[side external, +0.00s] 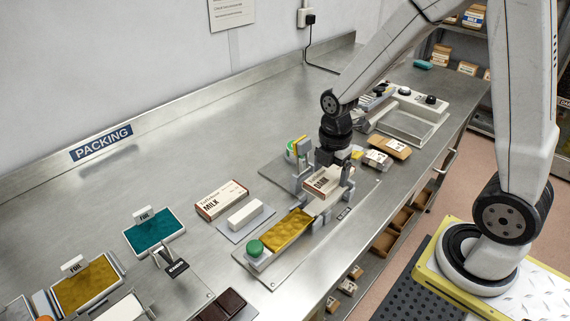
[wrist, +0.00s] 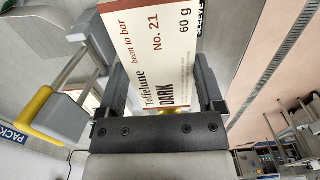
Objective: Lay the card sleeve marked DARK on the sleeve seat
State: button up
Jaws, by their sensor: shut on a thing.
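The DARK card sleeve (side external: 322,184), cream with a brown lower band, is in my gripper (side external: 334,172) above the metal plate on the bench. The sleeve seat itself is mostly hidden under the sleeve and gripper. I cannot tell whether the sleeve touches it.
The MILK sleeve (side external: 222,201) and a white block (side external: 245,214) lie to the left. A gold foil strip (side external: 287,229) and green knob (side external: 255,247) are close in front. A yellow-handled lever (side external: 300,147) stands just behind. Wrapped packs (side external: 378,160) lie to the right.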

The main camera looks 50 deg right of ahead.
jog(key=shift+f, duration=2.35)
jog(key=shift+f, duration=0.25)
dwell(0.4)
jog(key=o, duration=0.9)
jog(key=shift+r, duration=0.1)
jog(key=shift+r, duration=3.8)
